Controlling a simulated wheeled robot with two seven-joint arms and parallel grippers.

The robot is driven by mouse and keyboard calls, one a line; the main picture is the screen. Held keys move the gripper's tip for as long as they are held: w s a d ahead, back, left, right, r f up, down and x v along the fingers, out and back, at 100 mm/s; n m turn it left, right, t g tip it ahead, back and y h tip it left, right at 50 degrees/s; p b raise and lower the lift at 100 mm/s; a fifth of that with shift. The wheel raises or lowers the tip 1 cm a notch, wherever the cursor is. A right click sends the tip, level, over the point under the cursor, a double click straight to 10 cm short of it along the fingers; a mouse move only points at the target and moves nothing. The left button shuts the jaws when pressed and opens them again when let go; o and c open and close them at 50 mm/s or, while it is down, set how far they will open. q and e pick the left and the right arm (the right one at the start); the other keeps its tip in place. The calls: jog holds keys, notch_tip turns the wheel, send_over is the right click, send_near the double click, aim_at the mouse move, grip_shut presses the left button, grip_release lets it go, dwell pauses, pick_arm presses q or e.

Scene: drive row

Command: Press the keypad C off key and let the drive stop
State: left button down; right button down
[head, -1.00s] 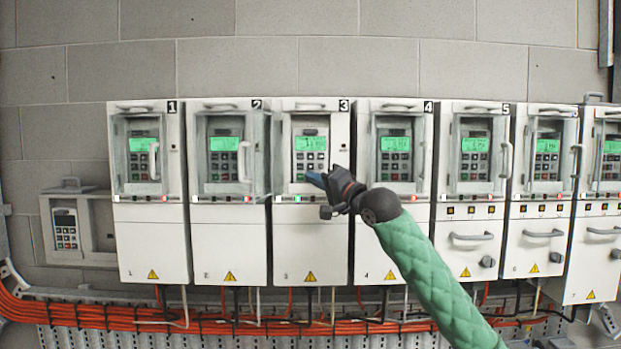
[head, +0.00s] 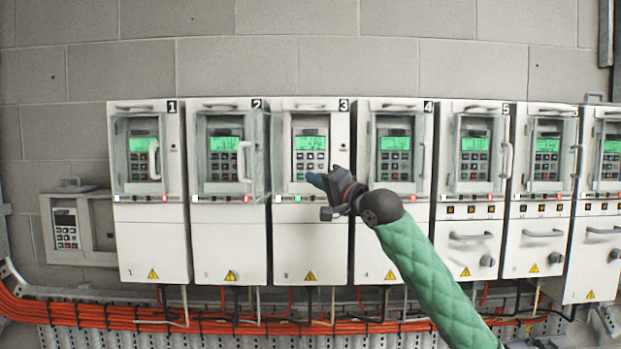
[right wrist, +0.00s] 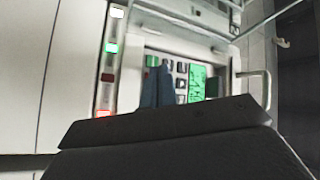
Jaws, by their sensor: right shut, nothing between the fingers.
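The keypad (head: 311,152) of the drive marked 3 has a lit green display (head: 311,143) above rows of keys. I read no letter C on it. Its clear cover is swung open to the left. In the right wrist view its display (right wrist: 197,82) and keys show past my fingers, with one green key near the tips. My right gripper (head: 316,180) is shut and empty, just in front of the lower keypad area. Its blue fingertips (right wrist: 158,82) hide part of the keys; I cannot tell whether they touch. My left gripper is not in view.
Neighbouring drives 2 (head: 228,240) and 4 (head: 391,240) have similar keypads behind covers with handles. Drive 3 has a green lamp (head: 298,198); several others show red. Orange cables (head: 120,315) run below.

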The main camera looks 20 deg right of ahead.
jog(key=shift+s, duration=0.1)
jog(key=shift+s+a, duration=0.25)
jog(key=shift+s, duration=0.55)
jog(key=shift+s+a, duration=0.2)
jog(key=shift+s, duration=0.55)
jog(key=shift+s+a, duration=0.25)
jog(key=shift+s, duration=0.55)
